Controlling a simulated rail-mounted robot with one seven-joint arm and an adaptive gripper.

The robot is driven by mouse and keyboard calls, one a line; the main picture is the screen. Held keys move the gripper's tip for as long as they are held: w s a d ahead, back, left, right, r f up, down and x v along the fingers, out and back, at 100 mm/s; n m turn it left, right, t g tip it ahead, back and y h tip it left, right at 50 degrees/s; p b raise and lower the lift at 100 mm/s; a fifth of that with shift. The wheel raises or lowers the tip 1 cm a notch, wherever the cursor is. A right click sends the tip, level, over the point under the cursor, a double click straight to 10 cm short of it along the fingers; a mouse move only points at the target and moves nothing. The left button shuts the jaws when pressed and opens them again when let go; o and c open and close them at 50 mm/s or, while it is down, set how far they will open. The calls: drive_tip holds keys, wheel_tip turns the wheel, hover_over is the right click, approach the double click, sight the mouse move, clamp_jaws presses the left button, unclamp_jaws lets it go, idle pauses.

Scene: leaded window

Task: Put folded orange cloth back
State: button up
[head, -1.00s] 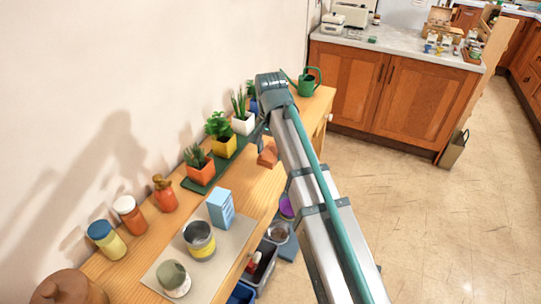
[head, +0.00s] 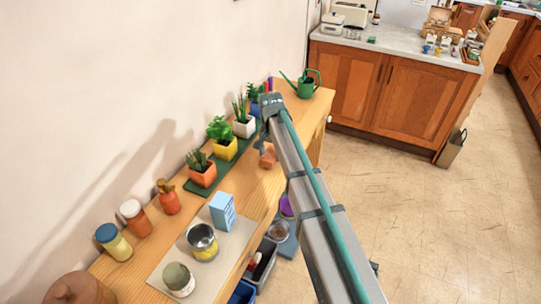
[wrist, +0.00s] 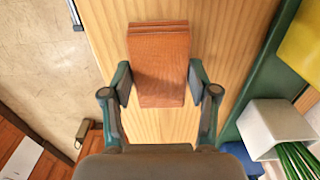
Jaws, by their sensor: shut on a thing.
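The folded orange cloth (head: 267,157) is a small flat block on the wooden bench, right of the green strip of potted plants. I cannot tell whether the cloth still touches the bench.
Potted plants stand on a green strip (head: 228,157). A grey mat (head: 225,250) holds a blue carton (head: 222,209), a can (head: 202,241) and a jar (head: 178,279). A green watering can (head: 304,84) stands at the bench's far end. Bins sit below the right edge.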

sight(270, 155)
drive_tip(key=shift+f, duration=0.85)
drive_tip(key=shift+f, duration=0.15)
drive_tip(key=o, duration=1)
wheel_tip(270, 155, up, 12)
drive_tip(key=b, duration=0.2)
drive_tip(key=shift+r+b, duration=0.2)
drive_tip(key=shift+b, duration=0.1)
